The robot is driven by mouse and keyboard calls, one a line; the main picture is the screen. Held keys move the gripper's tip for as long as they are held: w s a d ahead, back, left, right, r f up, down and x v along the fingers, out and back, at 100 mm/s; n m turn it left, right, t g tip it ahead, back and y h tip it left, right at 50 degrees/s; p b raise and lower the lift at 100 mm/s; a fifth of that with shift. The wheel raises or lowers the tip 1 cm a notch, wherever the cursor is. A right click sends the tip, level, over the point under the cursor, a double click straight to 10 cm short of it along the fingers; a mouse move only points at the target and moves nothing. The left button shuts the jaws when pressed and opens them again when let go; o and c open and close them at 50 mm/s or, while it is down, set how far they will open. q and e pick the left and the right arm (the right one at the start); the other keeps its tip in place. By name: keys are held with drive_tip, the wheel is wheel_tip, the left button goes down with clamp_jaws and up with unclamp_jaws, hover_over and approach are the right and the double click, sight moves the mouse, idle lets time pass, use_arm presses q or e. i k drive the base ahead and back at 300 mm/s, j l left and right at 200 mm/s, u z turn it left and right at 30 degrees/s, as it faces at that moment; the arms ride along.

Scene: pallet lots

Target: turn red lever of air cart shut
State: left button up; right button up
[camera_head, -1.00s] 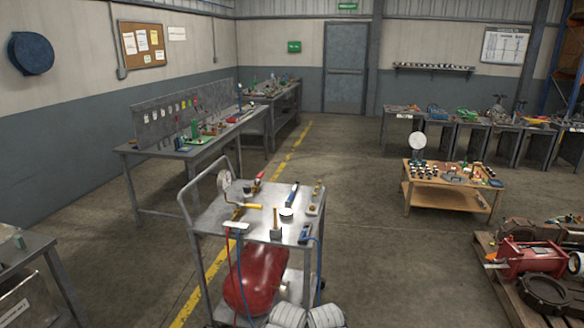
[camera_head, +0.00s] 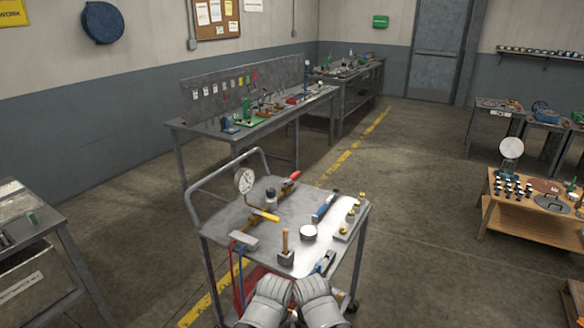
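The air cart (camera_head: 225,222) is a grey metal trolley standing right in front of me. Its red lever (camera_head: 291,181) is at the far edge of the top, slanting up to the right, beside a dark fitting (camera_head: 271,197). Whether its valve stands open or shut is too small to tell. A yellow lever (camera_head: 264,215) sits nearer, by a round white gauge (camera_head: 245,181). Two pale grey parts of my arms show at the bottom centre, before the cart's near edge. No gripper fingers show, and nothing of mine touches the red lever.
The cart top also holds a wooden-handled tool (camera_head: 285,247), a round white-topped item (camera_head: 309,232) and a blue tool (camera_head: 325,207). A workbench (camera_head: 195,136) stands behind, a wooden table (camera_head: 520,221) to the right. Floor is clear between cart and table.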

sight(297, 174)
drive_tip(key=i+l, duration=0.1)
drive_tip(key=l, duration=0.45)
drive_tip(key=i+l+u, duration=0.1)
drive_tip(key=l, duration=0.4)
drive_tip(key=i+l, duration=0.1)
drive_tip(key=l, duration=0.45)
drive_tip(key=i+l+u, duration=0.1)
drive_tip(key=l, duration=0.45)
drive_tip(key=i+l+u, duration=0.15)
drive_tip(key=i+l, duration=0.85)
drive_tip(key=i, duration=0.55)
